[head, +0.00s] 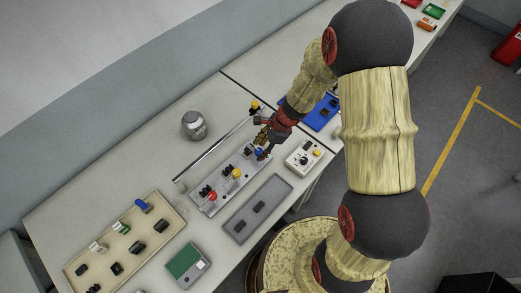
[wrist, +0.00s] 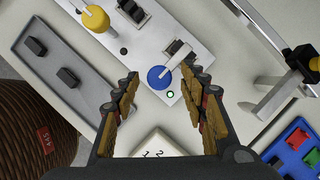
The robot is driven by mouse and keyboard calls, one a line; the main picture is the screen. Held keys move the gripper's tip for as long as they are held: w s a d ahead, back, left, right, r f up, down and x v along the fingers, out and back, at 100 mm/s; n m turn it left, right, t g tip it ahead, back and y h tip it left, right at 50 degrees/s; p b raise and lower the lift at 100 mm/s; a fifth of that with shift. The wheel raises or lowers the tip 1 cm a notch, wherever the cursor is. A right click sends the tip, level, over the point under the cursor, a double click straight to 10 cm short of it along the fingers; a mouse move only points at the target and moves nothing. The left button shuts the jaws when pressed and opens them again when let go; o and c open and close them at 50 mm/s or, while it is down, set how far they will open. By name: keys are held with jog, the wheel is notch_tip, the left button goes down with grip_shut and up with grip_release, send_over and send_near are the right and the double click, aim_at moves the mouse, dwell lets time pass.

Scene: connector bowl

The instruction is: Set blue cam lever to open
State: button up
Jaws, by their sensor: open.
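The blue cam lever has a round blue knob (wrist: 160,77) on a pale arm, which slants up and right to its pivot in the wrist view. It is mounted at one end of a light grey panel (wrist: 163,30). In the head view the blue knob (head: 259,151) shows small beside my gripper (head: 263,148). In the wrist view my gripper (wrist: 160,78) is open and empty, with one finger on either side of the blue knob. I see no clear contact. A small green-ringed mark (wrist: 170,94) lies just below the knob.
The same panel carries a yellow-knobbed lever (head: 236,173) and a red-knobbed lever (head: 212,197). A grey tray (head: 240,228) with dark blocks and a white dial box (head: 303,157) stand close by. A metal rail (head: 215,148) runs behind; a jar (head: 194,125) stands beyond it.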

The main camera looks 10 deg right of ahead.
jog(key=shift+a+f, duration=0.2)
jog(key=shift+f, duration=0.25)
jog(key=shift+c, duration=0.2)
grip_shut()
